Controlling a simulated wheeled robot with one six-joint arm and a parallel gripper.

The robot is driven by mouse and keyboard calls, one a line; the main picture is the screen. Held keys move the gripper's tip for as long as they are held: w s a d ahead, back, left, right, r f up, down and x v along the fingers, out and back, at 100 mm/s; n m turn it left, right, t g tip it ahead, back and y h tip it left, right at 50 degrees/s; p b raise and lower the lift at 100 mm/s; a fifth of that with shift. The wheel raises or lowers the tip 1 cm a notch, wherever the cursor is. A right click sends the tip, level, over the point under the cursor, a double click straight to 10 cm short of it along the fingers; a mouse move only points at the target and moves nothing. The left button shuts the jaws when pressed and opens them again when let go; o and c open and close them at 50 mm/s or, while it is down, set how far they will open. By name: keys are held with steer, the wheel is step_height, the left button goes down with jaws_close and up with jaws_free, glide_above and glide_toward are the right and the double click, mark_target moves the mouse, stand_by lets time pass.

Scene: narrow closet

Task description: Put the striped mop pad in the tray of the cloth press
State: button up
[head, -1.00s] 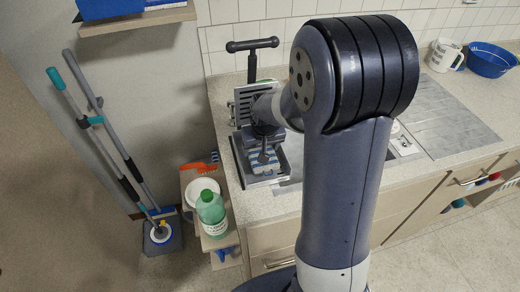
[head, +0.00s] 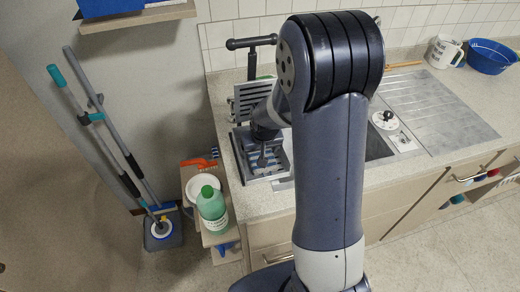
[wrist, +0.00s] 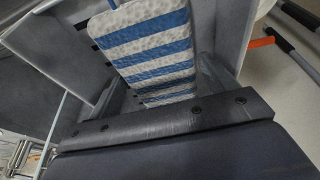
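The striped mop pad, blue and white, shows large in the wrist view (wrist: 150,45), just beyond the dark bar of my gripper. In the head view only small blue and white parts of it show under my gripper (head: 264,158). The cloth press has a black lever (head: 251,43), an upright slotted plate (head: 243,100) and a low grey tray (head: 238,160). My gripper is low over the tray, and the pad appears within the tray's outline. My fingertips are hidden, so I cannot tell whether they grip the pad or whether it touches the tray floor.
Mops (head: 120,150) lean on the left wall. A sink with a grooved drainer (head: 430,105) lies to the right.

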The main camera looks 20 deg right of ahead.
steer(key=shift+r, duration=0.1)
steer(key=shift+r, duration=0.4)
steer(key=v, duration=1.1)
steer(key=shift+s+r+b, duration=0.2)
steer(key=shift+b, duration=0.1)
steer(key=shift+d, duration=0.1)
